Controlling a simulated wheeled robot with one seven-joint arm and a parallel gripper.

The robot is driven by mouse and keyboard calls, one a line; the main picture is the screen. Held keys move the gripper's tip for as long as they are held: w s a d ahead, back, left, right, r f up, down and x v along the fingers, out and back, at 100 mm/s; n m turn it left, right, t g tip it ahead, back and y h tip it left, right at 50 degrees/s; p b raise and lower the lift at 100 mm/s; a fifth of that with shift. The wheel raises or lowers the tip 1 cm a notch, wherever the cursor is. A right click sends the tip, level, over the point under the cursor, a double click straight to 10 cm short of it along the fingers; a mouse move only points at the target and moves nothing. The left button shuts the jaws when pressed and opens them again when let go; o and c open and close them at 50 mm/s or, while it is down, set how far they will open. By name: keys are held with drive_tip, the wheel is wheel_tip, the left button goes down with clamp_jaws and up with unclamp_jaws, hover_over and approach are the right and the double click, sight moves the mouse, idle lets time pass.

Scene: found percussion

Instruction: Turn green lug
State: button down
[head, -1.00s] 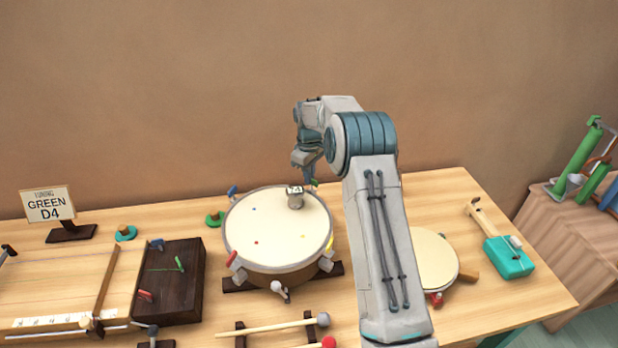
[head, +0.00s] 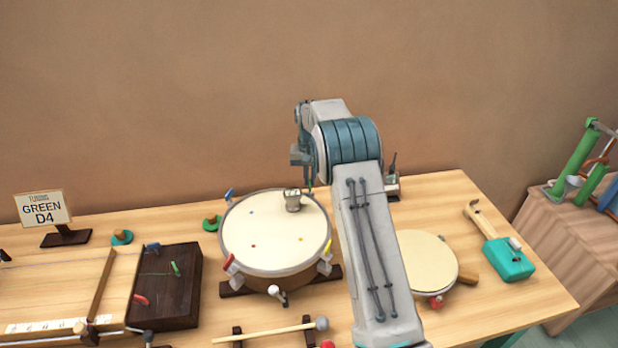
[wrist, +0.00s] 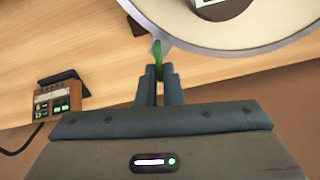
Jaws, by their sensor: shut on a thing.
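The round drum (head: 270,235) stands on a dark stand on the table, with coloured lugs around its rim. The green lug (wrist: 157,48) shows in the wrist view at the drum's rim, between the tips of my gripper (wrist: 159,72). My gripper is shut on it. In the head view my gripper (head: 309,182) points down at the drum's back right edge, and the green lug is hidden there. A small metal device (head: 292,200) sits on the drumhead near that edge. The sign (head: 42,208) reads "TUNING GREEN D4".
A box with green displays (wrist: 57,103) stands behind the drum. A smaller drum (head: 428,262) and a teal-headed tool (head: 508,258) lie to the right. A stringed board (head: 60,285) is at the left and a mallet (head: 265,332) in front.

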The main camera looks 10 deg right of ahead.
drive_tip(key=shift+s+d+m, duration=0.1)
drive_tip(key=shift+d+m, duration=0.05)
drive_tip(key=shift+m, duration=1.8)
drive_tip(key=shift+s+d+m, duration=0.1)
drive_tip(key=shift+d+m, duration=0.05)
drive_tip(key=shift+m, duration=2.1)
drive_tip(key=c, duration=1.6)
unclamp_jaws()
wheel_tip(320, 180, up, 14)
drive_tip(key=shift+f+b, duration=0.1)
drive_tip(key=shift+b, duration=0.3)
